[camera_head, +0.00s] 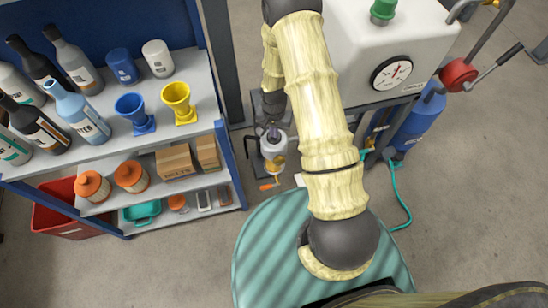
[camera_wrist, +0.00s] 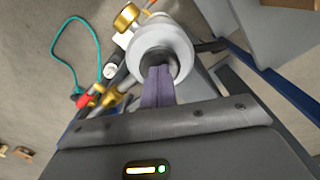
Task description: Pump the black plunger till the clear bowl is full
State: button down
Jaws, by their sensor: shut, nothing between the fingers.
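My gripper (camera_head: 273,133) is shut and empty, its purple fingers pointing down at the top of a pale grey round pump head. In the wrist view the shut fingers (camera_wrist: 158,84) overlap the middle of that pump head (camera_wrist: 164,45).
A shelf (camera_head: 100,160) with bottles, funnels and boxes stands at the left. A teal hose (camera_head: 402,195) trails on the floor. Orange handle (camera_head: 268,186) is below the bowl.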

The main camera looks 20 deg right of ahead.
jog(key=shift+r+p, duration=1.35)
jog(key=shift+r, duration=0.3)
notch_tip(320, 180, up, 6)
jog(key=p, duration=0.4)
dwell(0.3)
